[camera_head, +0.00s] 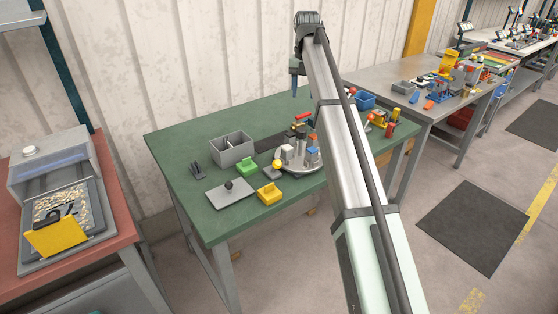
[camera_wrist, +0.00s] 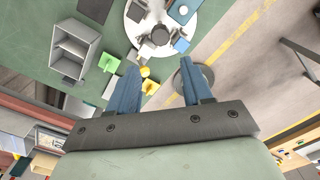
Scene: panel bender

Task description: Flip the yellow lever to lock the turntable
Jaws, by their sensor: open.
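The turntable (camera_head: 290,167) is a pale round disc on the green table, carrying several grey and blue blocks; it also shows at the top of the wrist view (camera_wrist: 134,32). A yellow ball knob (camera_head: 277,164), which looks like the end of the yellow lever, sits at the turntable's near-left rim. It also shows in the wrist view (camera_wrist: 145,72); its shaft is not clear. My gripper (camera_head: 294,84) is high above the back of the table. Its blue fingers are apart and empty in the wrist view (camera_wrist: 160,76), touching nothing.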

